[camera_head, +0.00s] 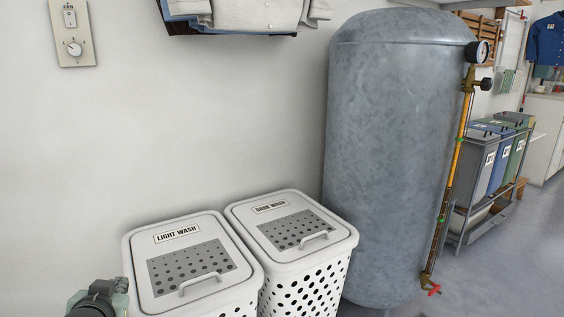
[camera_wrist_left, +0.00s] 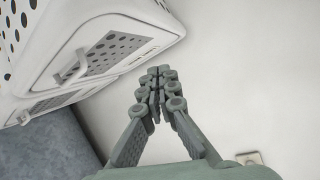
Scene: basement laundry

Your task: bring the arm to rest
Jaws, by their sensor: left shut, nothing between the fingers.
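My left gripper (camera_wrist_left: 157,77) is shut and empty in the left wrist view, its fingertips together in front of the bare white wall. In the head view only a dark and grey-green part of my left arm shows at the bottom left corner, beside the light wash hamper (camera_head: 165,290); the fingertips are not clear there. The gripper appears apart from the hampers. My right gripper is in neither view.
A white dark wash hamper (camera_head: 315,272) stands beside the light wash one; both lids are closed. A tall grey tank (camera_head: 390,150) with a gauge and yellow pipe stands right. A fan control (camera_head: 73,35) is on the wall.

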